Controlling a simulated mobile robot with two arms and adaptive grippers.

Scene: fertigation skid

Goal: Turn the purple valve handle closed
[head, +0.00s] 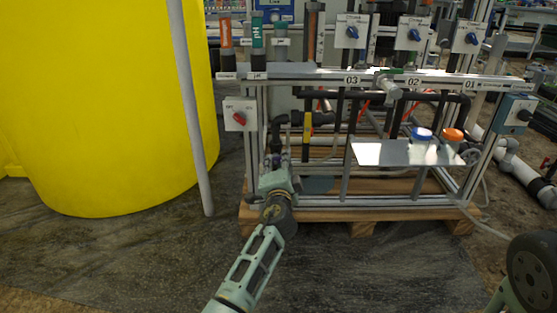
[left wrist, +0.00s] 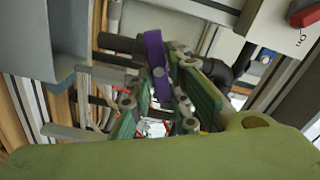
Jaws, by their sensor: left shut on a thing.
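The purple valve handle (left wrist: 157,64) shows in the left wrist view as a slim purple bar, close to upright, beside dark pipe fittings. My left gripper (left wrist: 160,84) is shut on it, with green fingers on both sides of the bar. In the head view my left gripper (head: 276,166) reaches the lower left part of the skid frame. There the handle is mostly hidden by the gripper, and its angle to the pipe cannot be told. My right gripper is not in view.
A large yellow tank (head: 100,110) and a grey upright pole (head: 190,110) stand left of my arm. A red-knob switch box (head: 239,116) hangs above the gripper. A metal shelf (head: 372,153) with two capped jars stands to the right. Bare floor lies in front.

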